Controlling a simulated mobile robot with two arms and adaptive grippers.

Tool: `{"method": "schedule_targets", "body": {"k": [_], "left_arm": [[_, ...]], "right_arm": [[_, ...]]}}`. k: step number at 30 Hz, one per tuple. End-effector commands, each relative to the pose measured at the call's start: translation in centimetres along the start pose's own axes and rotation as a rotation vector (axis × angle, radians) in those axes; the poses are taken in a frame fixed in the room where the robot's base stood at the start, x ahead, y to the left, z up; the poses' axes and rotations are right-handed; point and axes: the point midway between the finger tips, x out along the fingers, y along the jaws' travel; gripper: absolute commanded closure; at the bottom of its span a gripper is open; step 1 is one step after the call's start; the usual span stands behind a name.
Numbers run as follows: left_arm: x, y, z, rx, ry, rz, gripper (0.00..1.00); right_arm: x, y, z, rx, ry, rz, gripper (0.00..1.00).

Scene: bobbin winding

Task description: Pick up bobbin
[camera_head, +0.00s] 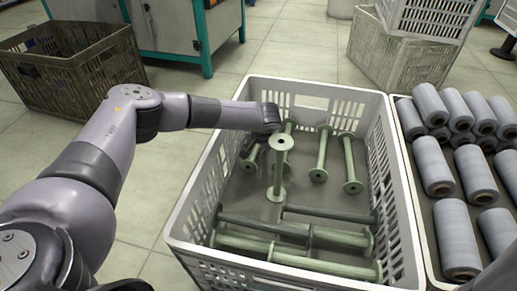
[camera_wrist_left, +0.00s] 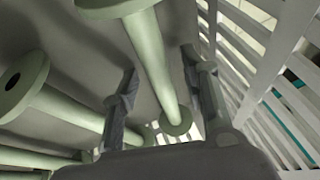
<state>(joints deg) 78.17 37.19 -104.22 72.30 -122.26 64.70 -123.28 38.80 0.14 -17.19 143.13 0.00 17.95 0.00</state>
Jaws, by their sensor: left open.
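Several pale green bobbins lie in a white slatted crate (camera_head: 182,229). One bobbin (camera_head: 279,172) in the crate's left half stands out steeply, its flange toward the head camera. My left gripper (camera_head: 271,124) is down inside the crate near the far left wall; its fingers are largely hidden in the head view. In the left wrist view the left gripper (camera_wrist_left: 160,66) is open, with a green bobbin (camera_wrist_left: 152,52) running between its two fingers. I cannot tell whether the fingers touch it. Another bobbin (camera_wrist_left: 62,108) lies left of the fingers. My right gripper is not in view.
The crate's slatted wall (camera_wrist_left: 262,85) is close to the right finger. A second crate (camera_head: 431,235) at the right holds several grey wound bobbins (camera_head: 434,174). A brown crate (camera_head: 62,77) and a teal-framed machine (camera_head: 172,28) stand behind on the tiled floor.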

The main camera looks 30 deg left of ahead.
Motion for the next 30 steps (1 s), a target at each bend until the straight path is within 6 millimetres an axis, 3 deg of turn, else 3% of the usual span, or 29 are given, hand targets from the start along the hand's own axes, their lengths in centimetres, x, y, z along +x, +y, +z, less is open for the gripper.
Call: {"method": "schedule_targets", "body": {"k": [8, 26, 30], "left_arm": [[0.12, -0.01, -0.01, 0.000, -0.001, 0.000, 0.59], [0.13, -0.03, 0.01, 0.000, -0.001, 0.000, 0.99], [0.13, -0.03, 0.01, 0.000, -0.001, 0.000, 1.00]], "right_arm": [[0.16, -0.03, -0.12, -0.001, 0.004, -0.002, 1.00], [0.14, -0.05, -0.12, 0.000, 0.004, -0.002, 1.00], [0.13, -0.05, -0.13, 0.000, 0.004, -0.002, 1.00]]}}
